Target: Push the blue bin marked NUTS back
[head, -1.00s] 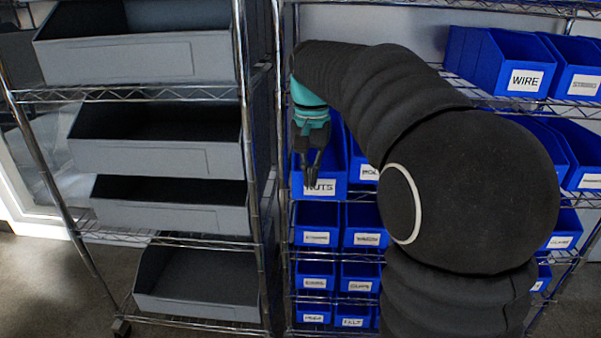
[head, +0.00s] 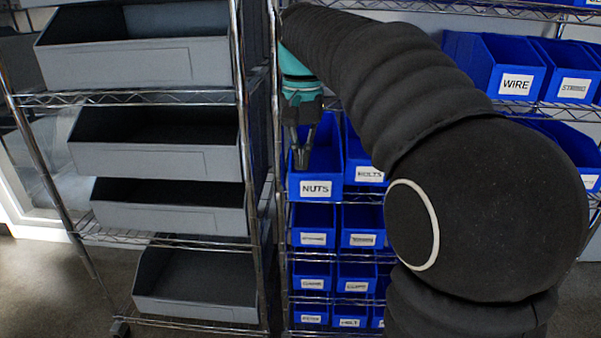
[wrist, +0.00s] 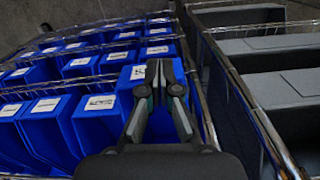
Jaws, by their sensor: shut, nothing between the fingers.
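The blue NUTS bin (head: 316,189) stands at the left end of a wire shelf in the head view, its white label facing out. My gripper (head: 301,165) points down at the bin's front left, its fingertips just above the label in the picture. In the wrist view my gripper (wrist: 161,66) is shut and empty, with the tips overlapping the blue bin front and partly covering its label (wrist: 138,72). I cannot tell whether the fingertips touch the bin.
The blue BOLTS bin (head: 368,176) sits directly right of the NUTS bin. A chrome post (head: 279,200) stands close on the left, and beyond it is a rack of grey bins (head: 130,65). The WIRE bin (head: 517,84) is higher right; more blue bins (head: 314,220) sit below.

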